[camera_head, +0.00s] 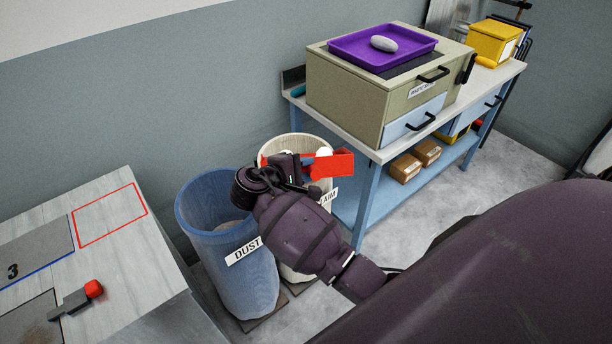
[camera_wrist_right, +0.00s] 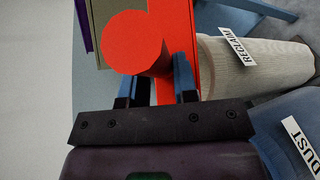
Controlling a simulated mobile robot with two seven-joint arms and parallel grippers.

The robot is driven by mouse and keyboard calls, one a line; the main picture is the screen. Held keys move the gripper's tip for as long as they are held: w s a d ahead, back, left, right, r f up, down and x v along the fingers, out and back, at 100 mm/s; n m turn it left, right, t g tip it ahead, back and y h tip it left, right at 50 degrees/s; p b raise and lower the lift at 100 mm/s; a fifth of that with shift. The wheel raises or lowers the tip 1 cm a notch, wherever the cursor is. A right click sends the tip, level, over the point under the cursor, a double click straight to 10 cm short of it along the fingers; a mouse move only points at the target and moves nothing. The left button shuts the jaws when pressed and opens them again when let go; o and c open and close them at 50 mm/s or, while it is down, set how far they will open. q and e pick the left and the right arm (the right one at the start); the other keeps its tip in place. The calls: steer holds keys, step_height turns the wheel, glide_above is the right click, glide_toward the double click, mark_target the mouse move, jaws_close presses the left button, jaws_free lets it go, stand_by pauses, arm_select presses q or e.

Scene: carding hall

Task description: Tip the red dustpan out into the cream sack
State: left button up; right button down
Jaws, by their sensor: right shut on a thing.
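The red dustpan (camera_head: 333,166) is in my right gripper (camera_head: 301,168), above the mouth of the cream sack (camera_head: 298,137). A white lump (camera_head: 323,153) shows at the pan's upper edge; I cannot tell whether it lies in the pan or the sack. In the right wrist view, the gripper's blue fingers (camera_wrist_right: 158,82) are shut on the dustpan's thick round handle (camera_wrist_right: 139,40). There, the cream sack (camera_wrist_right: 265,68), labelled RECLAIM, lies to the right of the pan. My gripper and arm hide part of the sack. My left gripper is out of view.
A blue sack (camera_head: 228,270) labelled DUST stands left of the cream one. A bench (camera_head: 365,190) at right carries a beige cabinet (camera_head: 345,110) with a purple tray (camera_head: 350,47), and a yellow bin (camera_head: 488,43). A grey table (camera_head: 140,255) stands at left.

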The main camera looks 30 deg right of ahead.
steer(key=w+d+r+n+g+y, duration=0.2)
steer(key=w+d+r, duration=0.1)
steer(key=w+r, duration=0.2)
steer(key=shift+w+r, duration=0.2)
steer(key=shift+w, duration=0.85)
steer(key=shift+d+g, duration=0.1)
steer(key=shift+g, duration=0.2)
stand_by(2.0)
step_height(320, 180, up, 8)
steer(key=m+t+h+b, duration=0.3)
steer(key=m+t+h, duration=0.1)
steer(key=m, duration=0.1)
steer(key=shift+h, duration=0.4)
